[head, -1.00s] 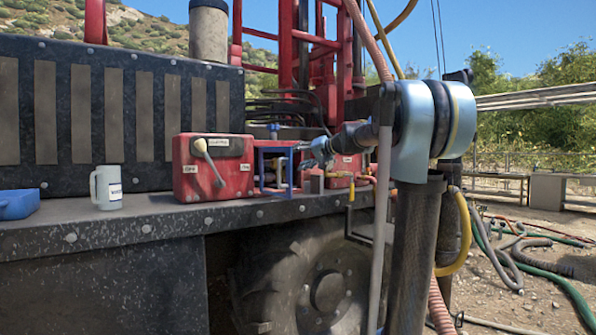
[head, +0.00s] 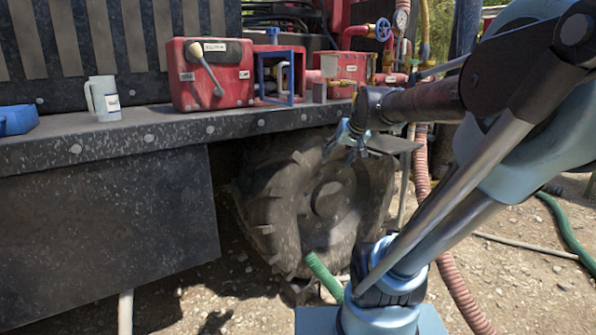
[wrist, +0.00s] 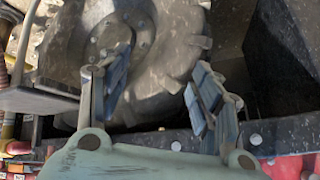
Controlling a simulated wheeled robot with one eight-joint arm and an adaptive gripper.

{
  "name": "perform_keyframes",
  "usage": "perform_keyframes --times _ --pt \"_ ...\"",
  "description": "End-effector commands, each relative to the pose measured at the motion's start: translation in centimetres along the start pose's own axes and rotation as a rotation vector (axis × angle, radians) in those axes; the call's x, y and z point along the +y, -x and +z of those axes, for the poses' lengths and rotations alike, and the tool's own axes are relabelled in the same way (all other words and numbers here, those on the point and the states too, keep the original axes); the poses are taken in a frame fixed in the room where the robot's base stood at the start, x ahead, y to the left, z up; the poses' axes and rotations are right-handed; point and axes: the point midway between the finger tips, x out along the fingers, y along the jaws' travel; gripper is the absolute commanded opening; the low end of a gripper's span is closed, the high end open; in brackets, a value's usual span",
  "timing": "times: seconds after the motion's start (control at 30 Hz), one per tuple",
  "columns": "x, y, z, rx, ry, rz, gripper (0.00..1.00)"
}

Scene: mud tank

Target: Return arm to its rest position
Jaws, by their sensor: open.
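My gripper (head: 345,140) hangs in front of the truck wheel, just below the deck edge, at the end of my folded arm. In the wrist view my gripper (wrist: 160,95) shows two blue-padded fingers spread apart with nothing between them. The large dark wheel (wrist: 150,45) lies beyond the fingers there, and the black deck edge runs across behind them. The gripper touches nothing that I can see.
On the deck (head: 180,132) stand a red lever box (head: 210,78), a white mug (head: 103,98), a blue tray (head: 18,119) and a blue frame (head: 281,72). A red valve assembly (head: 365,66) is behind my arm. Hoses lie on the gravel at right.

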Motion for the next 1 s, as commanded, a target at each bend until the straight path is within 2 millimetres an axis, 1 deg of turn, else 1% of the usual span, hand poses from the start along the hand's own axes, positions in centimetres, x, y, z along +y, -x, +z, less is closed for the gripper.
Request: perform_keyframes --times 0.03,0.1,0.2,0.37,0.4,0.57,0.6,0.67,0.7,0.77,0.8,0.9,1.0 --pt "1.1 -0.2 1.9 -0.005 0.009 0.037 0.59" --pt "2.4 -0.4 3.9 -0.011 0.019 0.086 0.59" --pt "4.2 -0.7 6.4 -0.017 0.033 0.148 0.59" --pt "6.7 -0.9 9.9 -0.023 0.054 0.237 0.59" --pt "7.1 -1.0 10.9 -0.035 0.055 0.251 0.59" --pt "7.3 -1.2 16.5 -0.164 0.045 0.249 0.59" --pt "7.4 -1.2 18.0 -0.197 0.043 0.249 0.59" --pt "7.5 -1.1 20.2 -0.247 0.040 0.249 0.59" --pt "7.6 -1.1 21.7 -0.280 0.037 0.249 0.59" --pt "7.7 -1.0 23.7 -0.328 0.034 0.249 0.59" --pt "7.7 -0.9 25.0 -0.358 0.031 0.249 0.59" --pt "7.8 -0.7 27.4 -0.416 0.027 0.249 0.59" --pt "7.8 -0.5 28.6 -0.444 0.025 0.249 0.59"
